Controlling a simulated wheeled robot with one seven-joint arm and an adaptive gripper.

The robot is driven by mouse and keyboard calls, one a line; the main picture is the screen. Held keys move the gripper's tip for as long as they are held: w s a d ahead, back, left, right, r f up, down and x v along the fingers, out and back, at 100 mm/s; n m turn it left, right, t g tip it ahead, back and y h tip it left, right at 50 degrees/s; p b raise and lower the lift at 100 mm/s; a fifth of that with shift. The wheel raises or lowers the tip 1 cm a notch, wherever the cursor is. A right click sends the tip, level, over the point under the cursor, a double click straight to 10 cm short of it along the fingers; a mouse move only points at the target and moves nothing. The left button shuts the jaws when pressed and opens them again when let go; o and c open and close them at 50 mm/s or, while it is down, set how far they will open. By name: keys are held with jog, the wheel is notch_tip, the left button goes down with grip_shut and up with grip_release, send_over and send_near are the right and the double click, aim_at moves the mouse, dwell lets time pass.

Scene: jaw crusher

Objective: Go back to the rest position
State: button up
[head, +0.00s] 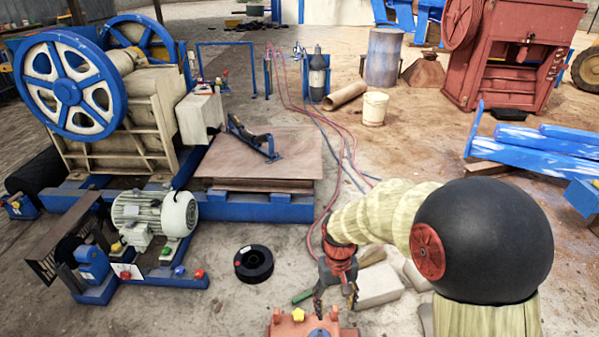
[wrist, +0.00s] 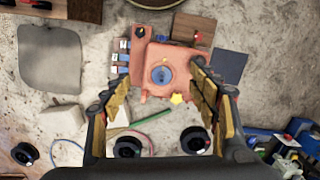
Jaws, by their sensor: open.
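My gripper (head: 335,299) hangs low at the end of my arm, pointing down, in the lower middle of the head view. It is above and just behind an orange-red block (head: 300,322) at the bottom edge. In the wrist view my gripper (wrist: 160,78) has its two fingers spread wide, with nothing held between them. The orange-red block (wrist: 185,60), with a blue round part (wrist: 162,74) and a yellow star-shaped knob (wrist: 177,98), shows below and between the fingers. I cannot tell the exact height of the fingertips above it.
A grey motor (head: 150,218) and blue-wheeled crusher (head: 68,90) stand left. A black spool (head: 254,263) lies on the floor. Pale blocks (head: 378,285) lie beside my gripper. Red hoses (head: 318,120) run behind. Blue beams (head: 535,150) lie right. Floor around the spool is mostly clear.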

jog(key=s+d+r+t+p, duration=0.1)
jog(key=s+d+r+t, duration=0.1)
jog(key=s+r, duration=0.4)
jog(key=s+d+r+m+t+p, duration=0.1)
jog(key=s+d+r, duration=0.3)
jog(key=r, duration=0.9)
jog(key=s+d+r+m+t+p, duration=0.1)
jog(key=s+d+r+t+p, duration=0.1)
jog(key=s+r, duration=0.6)
jog(key=shift+d+r+t+p, duration=0.3)
jog(key=shift+d+r+t, duration=0.2)
jog(key=shift+r+t, duration=0.55)
jog(key=shift+f, duration=0.1)
